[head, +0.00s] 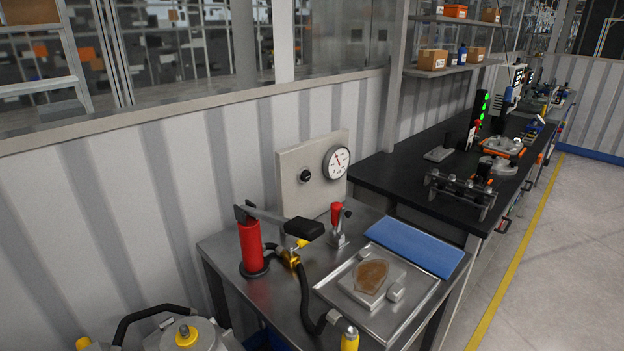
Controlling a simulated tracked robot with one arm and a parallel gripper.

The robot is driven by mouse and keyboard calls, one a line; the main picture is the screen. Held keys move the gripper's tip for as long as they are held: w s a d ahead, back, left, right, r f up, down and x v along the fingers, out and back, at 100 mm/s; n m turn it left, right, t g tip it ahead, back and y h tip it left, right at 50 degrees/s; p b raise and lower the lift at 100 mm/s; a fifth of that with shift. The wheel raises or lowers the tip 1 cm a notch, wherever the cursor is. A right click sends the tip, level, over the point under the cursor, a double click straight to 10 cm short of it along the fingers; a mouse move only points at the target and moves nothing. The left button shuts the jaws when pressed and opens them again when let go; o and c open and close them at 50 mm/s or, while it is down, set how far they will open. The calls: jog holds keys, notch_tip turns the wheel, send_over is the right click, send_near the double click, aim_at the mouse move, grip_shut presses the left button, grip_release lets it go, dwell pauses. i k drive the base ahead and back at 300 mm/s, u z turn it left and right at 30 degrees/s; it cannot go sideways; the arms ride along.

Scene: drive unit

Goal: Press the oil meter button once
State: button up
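A light grey upright panel (294,200) stands at the back of a steel table (222,243). It carries a white round gauge (336,162) with a red needle and, to the gauge's left, a small black round knob or button (305,176). No label is readable, so I cannot tell for sure whether either is part of the oil meter. My gripper is not in view.
A red cylinder (250,245) with a lever and black hose stands in front of the panel. A red-handled clamp (337,222), blue pad (415,245) and tray (420,297) are to its right. A grey housing with a yellow cap (187,335) is at lower left. Floor right is clear.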

aim_at(306, 176)
jog(key=k, duration=1.35)
jog(key=z, duration=0.55)
jog(key=i, duration=2.45)
jog(key=u, duration=0.8)
jog(key=i, duration=0.35)
jog(key=u, duration=0.05)
jog(key=k, duration=0.9)
jog(key=u, duration=0.1)
